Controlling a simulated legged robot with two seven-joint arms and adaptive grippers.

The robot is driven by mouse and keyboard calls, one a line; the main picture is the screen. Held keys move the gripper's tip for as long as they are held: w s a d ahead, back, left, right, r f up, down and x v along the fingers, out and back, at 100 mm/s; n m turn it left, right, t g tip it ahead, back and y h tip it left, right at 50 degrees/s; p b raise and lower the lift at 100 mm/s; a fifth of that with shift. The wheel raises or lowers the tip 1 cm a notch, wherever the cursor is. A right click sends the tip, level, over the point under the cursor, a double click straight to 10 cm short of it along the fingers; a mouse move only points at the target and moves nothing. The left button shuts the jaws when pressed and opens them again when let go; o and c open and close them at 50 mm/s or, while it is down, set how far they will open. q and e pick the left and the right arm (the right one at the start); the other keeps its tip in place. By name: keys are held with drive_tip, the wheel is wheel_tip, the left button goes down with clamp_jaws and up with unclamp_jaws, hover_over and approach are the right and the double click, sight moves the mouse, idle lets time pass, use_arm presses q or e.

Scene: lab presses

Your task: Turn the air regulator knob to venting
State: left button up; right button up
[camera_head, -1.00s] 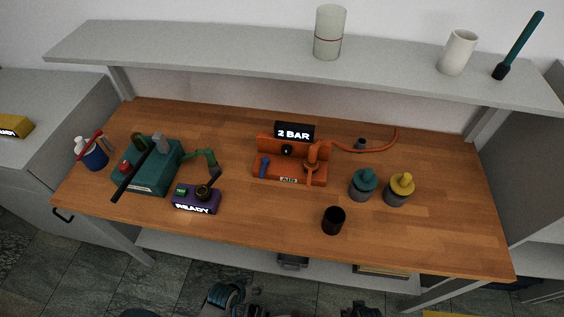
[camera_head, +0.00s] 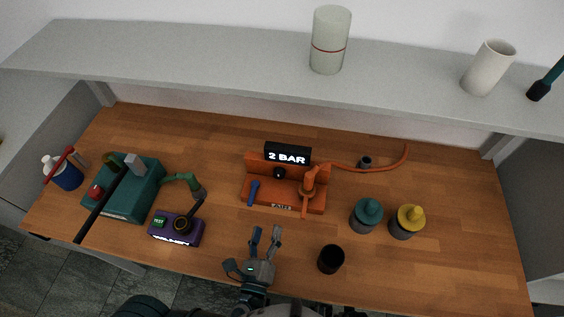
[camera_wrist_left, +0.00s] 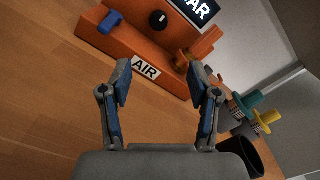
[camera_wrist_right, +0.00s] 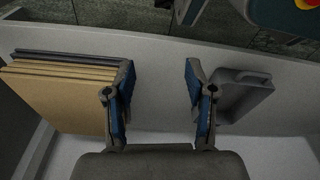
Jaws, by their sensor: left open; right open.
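The orange air regulator (camera_head: 262,195) stands at the middle of the wooden bench, with a display reading 2 BAR (camera_head: 287,154). Its round black knob (camera_head: 279,173) with a white mark sits below the display; the knob also shows in the left wrist view (camera_wrist_left: 158,19). A blue lever (camera_head: 253,193) is on its left and an orange handle piece on its right. My left gripper (camera_head: 266,236) is open and empty, in front of the regulator, fingers pointing toward it and apart from it. My right gripper (camera_wrist_right: 158,82) is open and empty, facing the lower shelf; it is not visible in the head view.
A black cup (camera_head: 331,259), a teal-topped jar (camera_head: 367,215) and a yellow-topped jar (camera_head: 406,222) stand to the right. An orange hose runs behind. Lower-shelf boards (camera_wrist_right: 70,95) are near my right gripper.

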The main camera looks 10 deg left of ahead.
use_arm(q)
drive_tip(key=shift+r+p, duration=0.15)
drive_tip(key=shift+p, duration=0.15)
drive_tip(key=p, duration=0.3)
approach(278, 177)
drive_tip(key=w+p, duration=0.1)
drive_tip(key=w, duration=0.7)
drive_tip(key=shift+w, duration=0.35)
use_arm(e)
drive_tip(key=s+d+f, duration=0.1)
drive_tip(key=s+f, duration=0.6)
drive_tip(key=s, duration=0.2)
drive_tip(key=shift+s+d+f+g, duration=0.2)
drive_tip(key=shift+s+d+g, duration=0.1)
drive_tip(key=shift+s, duration=0.1)
use_arm(q)
drive_tip(key=c, duration=1.1)
